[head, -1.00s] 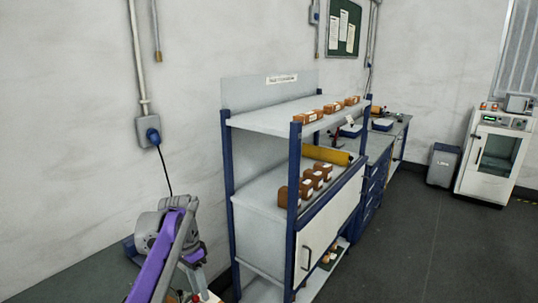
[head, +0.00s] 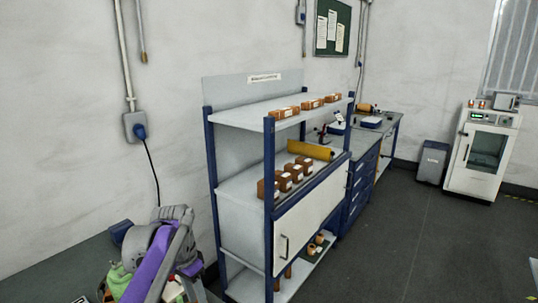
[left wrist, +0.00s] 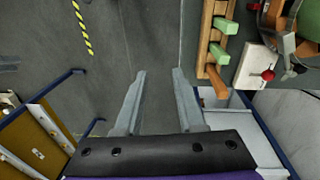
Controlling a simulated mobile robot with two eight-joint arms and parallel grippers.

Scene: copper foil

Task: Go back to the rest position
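My left arm, grey and purple, shows at the lower left of the head view, beside the blue-posted shelf (head: 268,200). Its gripper cannot be made out there. In the left wrist view my left gripper (left wrist: 160,73) is open, with two grey fingers apart and nothing between them. It points over dark grey floor (left wrist: 130,35). My right gripper is in neither view.
In the left wrist view a wooden rack with green pegs (left wrist: 215,45) and a white block with a red knob (left wrist: 268,75) lie right of the fingers. The head view shows small brown boxes (head: 284,182), a yellow roll (head: 311,150), and open floor (head: 420,230) at right.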

